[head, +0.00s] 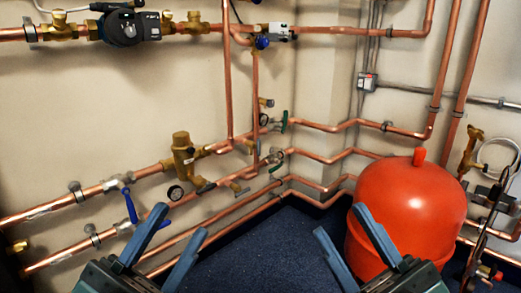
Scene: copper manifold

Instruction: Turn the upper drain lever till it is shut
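Several small levers sit on the copper pipes, and I cannot tell for sure which is the upper drain lever. An upper green lever (284,122) stands about upright on the valve near the corner. A lower green lever (276,167) lies slanted on the pipe below it. A blue lever (130,205) hangs down from a valve on the left pipe. My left gripper (182,220) is open and empty, in front of the lower pipes and right of the blue lever. My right gripper (339,220) is open and empty, in front of the red tank. Neither visibly touches a lever.
A round red tank (408,205) stands on the dark blue floor (265,245) at right. A brass valve body (183,150) with a gauge sits on the left pipes. A dark pump (122,27) is at top left. Pipes run along both walls; the floor between my grippers is clear.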

